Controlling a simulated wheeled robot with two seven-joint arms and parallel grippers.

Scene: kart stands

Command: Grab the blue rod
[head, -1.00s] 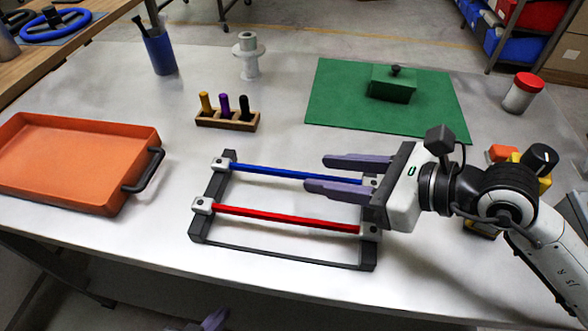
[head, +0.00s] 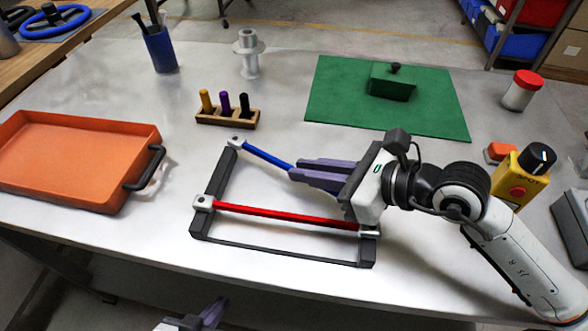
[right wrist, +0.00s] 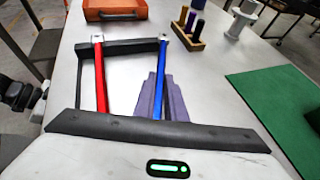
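The blue rod (head: 265,156) has a white end block at its left end. That block now shows at or past the back end of the dark rack (head: 213,190), off its earlier spot. My right gripper (head: 308,172) is closed around the rod, whose right part the fingers and palm hide. In the right wrist view the blue rod (right wrist: 159,80) runs between the two purple fingers (right wrist: 160,95). The red rod (head: 285,215) lies across the front of the rack. My left gripper (head: 208,315) is partly visible at the bottom edge; its opening is unclear.
An orange tray (head: 70,145) is at left. A wooden block with pegs (head: 225,118), blue cup (head: 160,50) and white spool (head: 248,62) stand behind. A green mat (head: 335,95) with a green box lies back right. A yellow stop-button box (head: 517,188) is at right.

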